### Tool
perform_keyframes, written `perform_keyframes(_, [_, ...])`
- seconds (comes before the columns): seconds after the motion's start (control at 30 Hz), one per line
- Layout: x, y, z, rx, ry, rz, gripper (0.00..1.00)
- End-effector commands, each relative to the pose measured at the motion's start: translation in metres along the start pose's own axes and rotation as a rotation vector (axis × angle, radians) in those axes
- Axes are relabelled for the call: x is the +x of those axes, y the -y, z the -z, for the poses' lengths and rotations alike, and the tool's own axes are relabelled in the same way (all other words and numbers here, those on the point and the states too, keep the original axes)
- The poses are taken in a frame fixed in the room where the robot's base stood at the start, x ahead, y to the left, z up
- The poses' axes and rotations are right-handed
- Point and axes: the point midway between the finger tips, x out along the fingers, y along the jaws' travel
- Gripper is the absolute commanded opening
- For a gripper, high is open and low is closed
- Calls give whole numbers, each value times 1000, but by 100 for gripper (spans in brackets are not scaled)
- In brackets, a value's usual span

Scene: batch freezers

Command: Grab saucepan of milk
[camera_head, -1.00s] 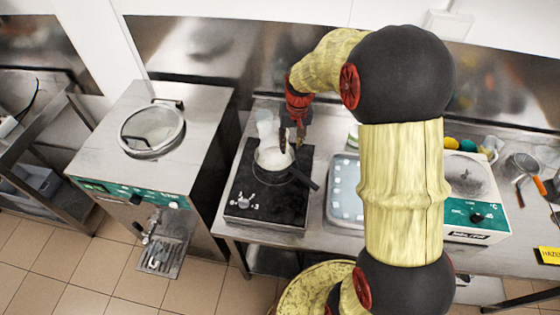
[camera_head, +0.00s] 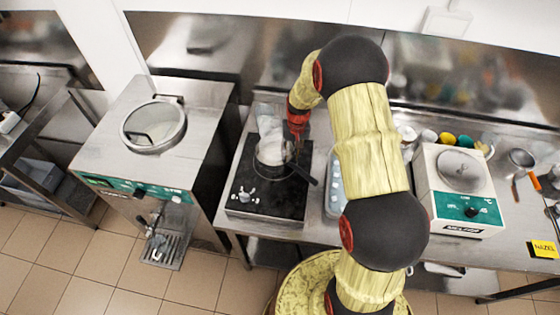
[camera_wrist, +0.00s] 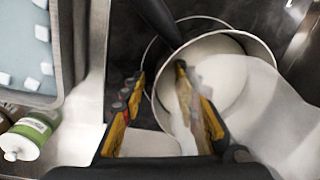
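My gripper (camera_head: 295,146) is at the pan's right side. In the wrist view my gripper (camera_wrist: 160,72) is open and empty, its two fingers apart. The right finger overlaps the pan's rim and interior; the left is outside the rim. Whether they touch the pan cannot be told.
A batch freezer (camera_head: 105,158) with a round lid stands to the left. A blue-grey tray (camera_head: 333,190) lies right of the cooktop, partly behind my arm. A white machine (camera_head: 455,205) stands farther right. A green-labelled bottle (camera_wrist: 30,135) lies near the tray.

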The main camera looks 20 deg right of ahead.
Motion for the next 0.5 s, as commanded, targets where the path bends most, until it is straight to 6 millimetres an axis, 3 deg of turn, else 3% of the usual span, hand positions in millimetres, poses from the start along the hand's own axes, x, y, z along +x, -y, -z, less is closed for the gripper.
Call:
perform_keyframes(0.1, [15, 0, -1, 0, 3, 0, 31])
perform_keyframes(0.33, [17, 0, 0, -1, 0, 0, 31])
perform_keyframes(0.5, [17, 0, 0, -1, 0, 0, 22])
